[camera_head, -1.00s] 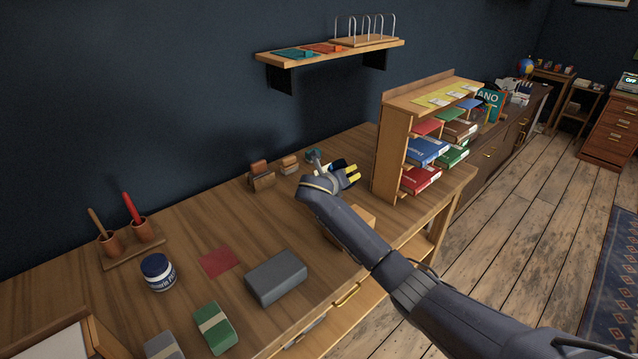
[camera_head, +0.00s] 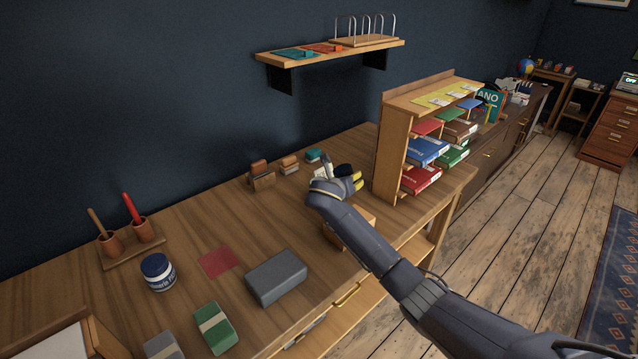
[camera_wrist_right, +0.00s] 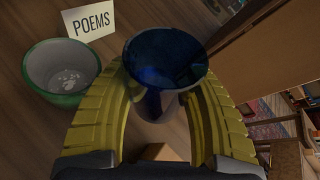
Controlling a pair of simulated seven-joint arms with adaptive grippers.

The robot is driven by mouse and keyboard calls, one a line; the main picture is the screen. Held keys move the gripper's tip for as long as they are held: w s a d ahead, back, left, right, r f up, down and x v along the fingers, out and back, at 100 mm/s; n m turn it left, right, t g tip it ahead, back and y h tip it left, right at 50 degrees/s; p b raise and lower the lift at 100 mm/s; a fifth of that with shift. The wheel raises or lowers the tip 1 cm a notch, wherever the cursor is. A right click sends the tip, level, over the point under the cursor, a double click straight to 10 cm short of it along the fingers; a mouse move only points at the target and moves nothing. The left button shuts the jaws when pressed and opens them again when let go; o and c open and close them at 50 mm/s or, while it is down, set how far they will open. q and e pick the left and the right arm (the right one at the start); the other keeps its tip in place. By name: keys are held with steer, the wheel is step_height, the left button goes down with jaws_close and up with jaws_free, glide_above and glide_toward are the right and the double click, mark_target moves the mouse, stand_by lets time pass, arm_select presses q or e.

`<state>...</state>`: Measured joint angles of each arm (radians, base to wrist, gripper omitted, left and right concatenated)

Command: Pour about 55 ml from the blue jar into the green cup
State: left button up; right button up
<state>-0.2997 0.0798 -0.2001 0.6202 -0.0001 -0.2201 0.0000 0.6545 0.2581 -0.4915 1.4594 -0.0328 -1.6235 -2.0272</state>
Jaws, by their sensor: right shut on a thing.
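The blue jar (camera_wrist_right: 165,50) is a dark blue vessel with its open mouth toward the right wrist camera. My right gripper (camera_wrist_right: 162,100) has its yellow fingers on both sides of the jar, shut on it. The green cup (camera_wrist_right: 60,72) stands left of the jar in the wrist view, apart from it, with pale spots on its inner bottom. The jar's liquid level cannot be made out. In the head view my right gripper (camera_head: 352,183) is at the desk's far right end; the green cup is not clear there. My left gripper is not in view.
A POEMS card (camera_wrist_right: 88,20) stands beside the cup. A bookshelf unit (camera_head: 392,150) rises close right of my gripper. On the desk are a blue-lidded white pot (camera_head: 159,273), a grey box (camera_head: 276,278) and a green bundle (camera_head: 213,328). The middle of the desk is mostly clear.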

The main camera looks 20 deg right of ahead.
steer(key=shift+s+d+f+m+t+y, duration=0.35)
steer(key=shift+d+f+m+y, duration=0.1)
steer(key=shift+m, duration=0.3)
steer(key=shift+s+d+f+m+t+y, duration=0.35)
steer(key=shift+d+m+y, duration=0.1)
steer(key=shift+m, duration=0.3)
steer(key=shift+r, duration=0.1)
stand_by(0.4)
